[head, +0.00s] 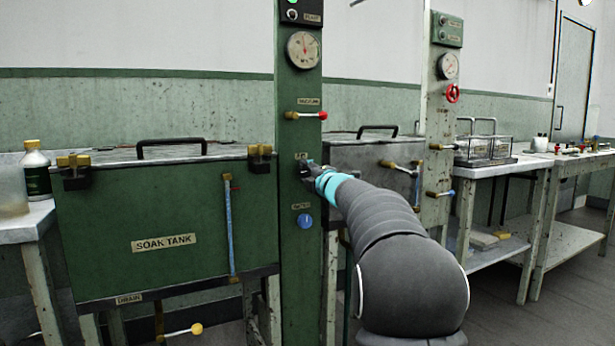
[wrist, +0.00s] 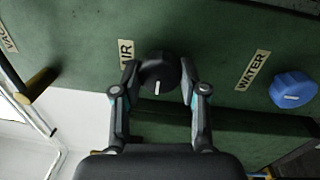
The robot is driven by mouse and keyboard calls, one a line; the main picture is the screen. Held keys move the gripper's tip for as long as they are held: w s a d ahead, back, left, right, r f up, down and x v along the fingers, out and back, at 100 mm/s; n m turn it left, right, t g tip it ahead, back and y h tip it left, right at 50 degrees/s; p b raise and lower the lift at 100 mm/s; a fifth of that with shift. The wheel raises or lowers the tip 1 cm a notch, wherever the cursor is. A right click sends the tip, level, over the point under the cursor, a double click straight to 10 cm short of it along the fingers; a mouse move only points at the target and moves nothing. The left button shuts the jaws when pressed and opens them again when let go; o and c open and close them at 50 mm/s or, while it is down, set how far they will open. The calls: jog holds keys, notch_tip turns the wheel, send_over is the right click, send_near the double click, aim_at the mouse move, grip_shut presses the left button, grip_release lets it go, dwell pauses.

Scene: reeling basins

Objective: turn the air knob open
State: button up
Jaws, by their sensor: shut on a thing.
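The air knob (wrist: 158,70) is a round black knob with a white pointer line, on the green post beside the AIR label (wrist: 126,52). In the wrist view its white line stands upright in the picture. My gripper (wrist: 160,82) has one finger on each side of the knob and is shut on it. In the head view my gripper (head: 310,170) reaches the post just below the AIR label, and hides the knob there.
The blue water knob (head: 305,220) is just below on the same post; it also shows in the wrist view (wrist: 293,90). The red-tipped vacuum lever (head: 306,115) and a gauge (head: 303,49) are above. The green soak tank (head: 160,220) stands left.

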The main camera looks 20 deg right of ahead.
dwell(0.3)
jog(key=o, duration=1.1)
jog(key=shift+o, duration=0.2)
jog(key=s, duration=1.2)
jog(key=shift+d+f, duration=0.2)
jog(key=shift+f, duration=0.2)
